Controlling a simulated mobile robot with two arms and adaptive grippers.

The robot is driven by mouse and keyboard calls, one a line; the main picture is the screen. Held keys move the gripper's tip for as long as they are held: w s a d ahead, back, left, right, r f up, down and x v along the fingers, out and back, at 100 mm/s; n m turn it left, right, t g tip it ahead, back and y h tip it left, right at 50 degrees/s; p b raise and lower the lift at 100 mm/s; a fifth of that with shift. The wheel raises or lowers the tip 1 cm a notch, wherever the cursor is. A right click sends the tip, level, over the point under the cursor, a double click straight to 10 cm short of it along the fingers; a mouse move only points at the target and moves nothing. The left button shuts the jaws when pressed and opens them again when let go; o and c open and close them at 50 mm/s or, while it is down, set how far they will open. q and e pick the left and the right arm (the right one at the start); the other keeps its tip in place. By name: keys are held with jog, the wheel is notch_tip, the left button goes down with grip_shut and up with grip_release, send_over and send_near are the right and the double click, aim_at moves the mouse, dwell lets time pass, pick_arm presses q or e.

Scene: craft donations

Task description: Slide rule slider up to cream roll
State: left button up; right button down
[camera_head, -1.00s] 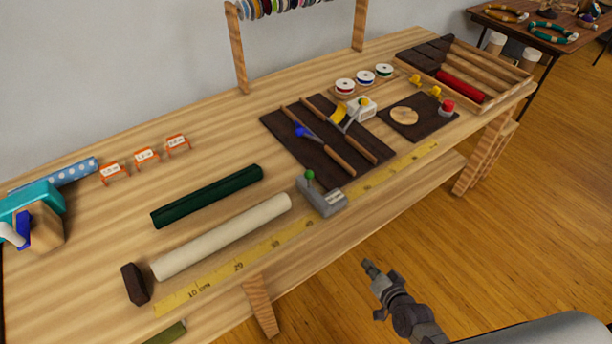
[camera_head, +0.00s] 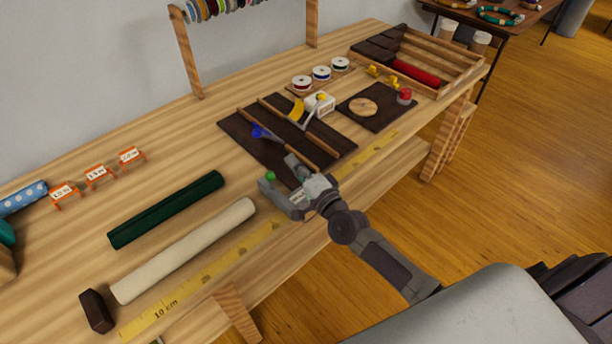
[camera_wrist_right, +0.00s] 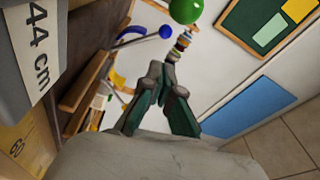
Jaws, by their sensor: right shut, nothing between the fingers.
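The grey slider (camera_head: 283,201) with a green knob (camera_head: 270,176) sits on the yellow rule (camera_head: 222,262) near the table's front edge. The cream roll (camera_head: 185,250) lies left of it along the rule, with a small gap between its right end and the slider. My right gripper (camera_head: 293,164) is shut and empty, just right of the slider; whether they touch I cannot tell. In the right wrist view, my shut fingers (camera_wrist_right: 161,82) are right of the slider's "44 cm" label (camera_wrist_right: 41,50), with the green knob (camera_wrist_right: 185,10) above. My left gripper is not in view.
A dark green roll (camera_head: 167,209) lies behind the cream roll. A dark block (camera_head: 97,312) stands at the cream roll's left end. A dark tool mat (camera_head: 240,135) lies behind the slider, close to my right gripper. Spools (camera_head: 321,74) stand farther back.

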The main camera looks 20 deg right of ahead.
jog(key=a, duration=0.2)
jog(key=a+p, duration=0.1)
jog(key=shift+s+f, duration=0.25)
jog(key=shift+s, duration=0.15)
jog(key=shift+s+a, duration=0.15)
jog(key=shift+s, duration=0.05)
jog(key=shift+s+a, duration=0.1)
jog(key=shift+a, duration=0.05)
jog(key=shift+f, duration=0.15)
jog(key=a, duration=0.2)
jog(key=s+a+p, duration=0.1)
jog(key=a, duration=0.1)
jog(key=s+a+p, duration=0.1)
jog(key=a, duration=0.1)
jog(key=shift+s+a, duration=0.2)
jog(key=shift+a, duration=0.2)
jog(key=shift+d, duration=0.1)
jog(key=shift+w, duration=0.1)
